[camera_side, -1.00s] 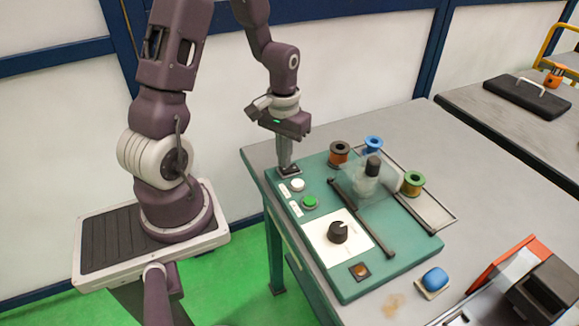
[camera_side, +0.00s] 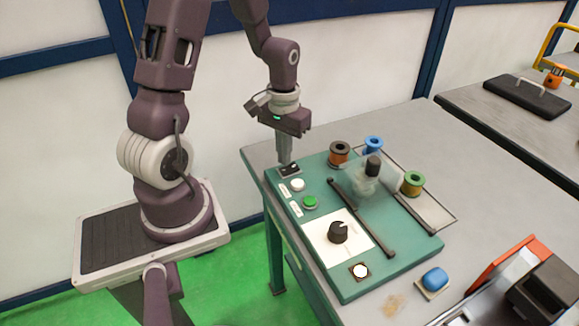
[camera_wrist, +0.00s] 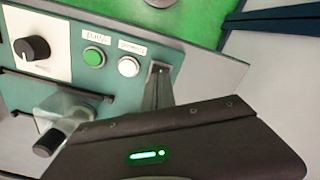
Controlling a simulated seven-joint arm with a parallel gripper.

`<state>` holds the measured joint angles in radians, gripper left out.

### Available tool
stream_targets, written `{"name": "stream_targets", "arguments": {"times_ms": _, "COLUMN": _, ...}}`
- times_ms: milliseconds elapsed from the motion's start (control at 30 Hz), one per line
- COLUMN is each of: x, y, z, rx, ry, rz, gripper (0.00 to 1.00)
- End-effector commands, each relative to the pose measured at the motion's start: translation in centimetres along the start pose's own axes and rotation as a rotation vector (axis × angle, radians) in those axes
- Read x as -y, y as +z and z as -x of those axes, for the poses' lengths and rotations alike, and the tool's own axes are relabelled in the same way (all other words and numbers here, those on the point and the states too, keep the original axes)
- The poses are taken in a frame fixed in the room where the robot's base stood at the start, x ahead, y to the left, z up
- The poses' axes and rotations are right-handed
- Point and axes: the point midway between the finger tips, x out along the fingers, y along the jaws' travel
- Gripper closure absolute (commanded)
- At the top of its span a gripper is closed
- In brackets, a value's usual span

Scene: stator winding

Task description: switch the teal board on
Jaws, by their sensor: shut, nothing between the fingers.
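The teal board (camera_side: 322,262) lies on the grey table, and part of it shows in the wrist view (camera_wrist: 60,92). A dark switch plate (camera_side: 291,171) sits at its far left corner. My gripper (camera_side: 285,162) is shut and empty, pointing down just above this plate. In the wrist view my shut fingers (camera_wrist: 158,82) hide most of the switch. A square lamp (camera_side: 360,271) at the board's near end glows white. A white button (camera_side: 298,185), a green button (camera_side: 310,202) and a black knob (camera_side: 338,232) are on the board.
Two black rails (camera_side: 360,218) and a clear part with a black-capped post (camera_side: 372,167) stand on the board. Brown (camera_side: 339,153), blue (camera_side: 373,145) and green (camera_side: 413,183) spools are behind it.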

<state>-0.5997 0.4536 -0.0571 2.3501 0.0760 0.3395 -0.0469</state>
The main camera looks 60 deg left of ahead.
Motion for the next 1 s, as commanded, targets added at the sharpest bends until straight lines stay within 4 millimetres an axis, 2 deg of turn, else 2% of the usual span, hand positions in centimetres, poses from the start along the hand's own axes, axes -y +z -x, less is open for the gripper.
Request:
{"name": "stream_targets", "arguments": {"times_ms": 400, "x": 0.0, "y": -0.1, "z": 4.4, "rx": -0.003, "ry": 0.0, "rz": 0.001, "gripper": 1.0}}
{"name": "stream_targets", "arguments": {"times_ms": 833, "x": -0.3, "y": 0.1, "z": 5.6, "rx": -0.012, "ry": -0.001, "rz": -0.011, "gripper": 1.0}}
{"name": "stream_targets", "arguments": {"times_ms": 867, "x": -0.7, "y": 0.3, "z": 6.2, "rx": -0.026, "ry": -0.003, "rz": -0.025, "gripper": 1.0}}
{"name": "stream_targets", "arguments": {"times_ms": 933, "x": -2.2, "y": 1.3, "z": 8.7, "rx": -0.08, "ry": -0.008, "rz": -0.08, "gripper": 1.0}}
{"name": "stream_targets", "arguments": {"times_ms": 1000, "x": -4.1, "y": 3.3, "z": 12.1, "rx": -0.158, "ry": -0.006, "rz": -0.161, "gripper": 1.0}}
